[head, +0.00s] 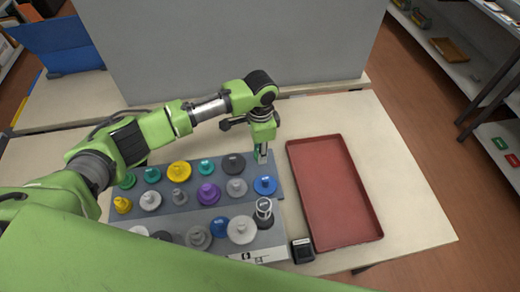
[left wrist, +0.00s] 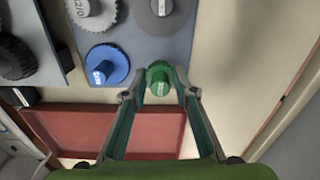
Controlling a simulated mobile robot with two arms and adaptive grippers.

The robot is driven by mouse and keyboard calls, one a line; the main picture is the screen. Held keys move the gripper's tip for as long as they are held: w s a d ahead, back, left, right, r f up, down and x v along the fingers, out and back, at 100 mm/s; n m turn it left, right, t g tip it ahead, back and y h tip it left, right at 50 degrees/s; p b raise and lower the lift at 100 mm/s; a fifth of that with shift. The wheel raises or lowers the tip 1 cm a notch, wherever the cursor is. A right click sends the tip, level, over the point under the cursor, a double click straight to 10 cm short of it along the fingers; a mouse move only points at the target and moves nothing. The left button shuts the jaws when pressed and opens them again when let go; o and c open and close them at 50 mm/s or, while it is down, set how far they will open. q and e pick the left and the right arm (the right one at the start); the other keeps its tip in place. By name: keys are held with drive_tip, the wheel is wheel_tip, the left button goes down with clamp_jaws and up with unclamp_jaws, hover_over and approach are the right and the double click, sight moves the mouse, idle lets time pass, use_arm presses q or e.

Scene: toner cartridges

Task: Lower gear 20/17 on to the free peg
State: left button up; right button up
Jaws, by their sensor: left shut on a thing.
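My left gripper (head: 262,156) is over the back right corner of the grey peg board (head: 180,212). In the left wrist view, the gripper (left wrist: 159,94) is shut on a small green gear (left wrist: 159,78), with a finger on each side of its hub. The lettering on the hub is too blurred to read. In the head view the gear is mostly hidden by the fingers. A blue gear (left wrist: 107,65) sits on the board beside the held gear; it also shows in the head view (head: 265,186). No bare peg is clearly visible. My right gripper is not in view.
Several other gears fill the board's rows, including a dark one (head: 233,163), a purple one (head: 208,193) and a yellow one (head: 179,171). An empty red tray (head: 371,219) lies right of the board. A small black box (head: 303,250) stands at the front. A grey panel (head: 230,45) rises behind.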

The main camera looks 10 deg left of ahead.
use_arm(q)
drive_tip(key=shift+p, duration=0.4)
drive_tip(key=shift+f, duration=0.35)
idle(0.8)
drive_tip(key=shift+p, duration=0.55)
idle(0.6)
drive_tip(key=shift+f+b, duration=0.4)
drive_tip(key=shift+f, duration=0.55)
idle(0.4)
drive_tip(key=o, duration=1)
drive_tip(key=shift+o, duration=0.2)
drive_tip(key=shift+r, duration=0.1)
wheel_tip(320, 180, up, 12)
drive_tip(key=shift+f, duration=0.1)
